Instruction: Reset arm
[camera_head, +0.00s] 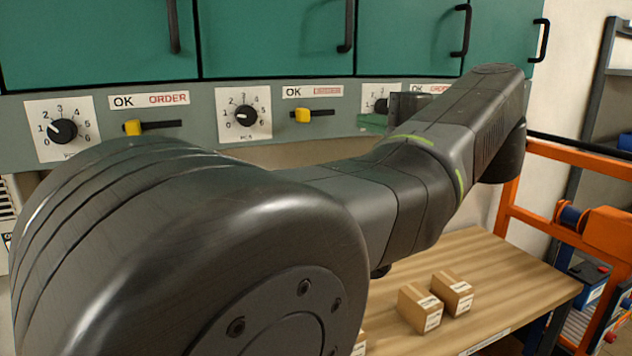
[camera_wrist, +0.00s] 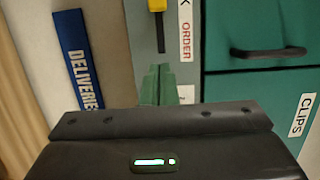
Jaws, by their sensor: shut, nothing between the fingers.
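My dark grey arm reaches from the lower left across the head view towards the right, in front of the panel. My gripper (camera_wrist: 158,82) shows in the wrist view as two green fingers pressed together, with nothing between them. The fingers point at the grey panel (camera_wrist: 142,40), below a slider with a yellow knob (camera_wrist: 157,5). I cannot tell whether they touch it.
Teal cabinets (camera_head: 272,40) with dark handles hang above the dial panel. Below, a wooden table (camera_head: 500,275) carries small cardboard boxes (camera_head: 420,308). An orange frame (camera_head: 570,157) stands at the right. The wrist view shows a blue DELIVERIES sign (camera_wrist: 75,55) and a CLIPS label (camera_wrist: 302,115).

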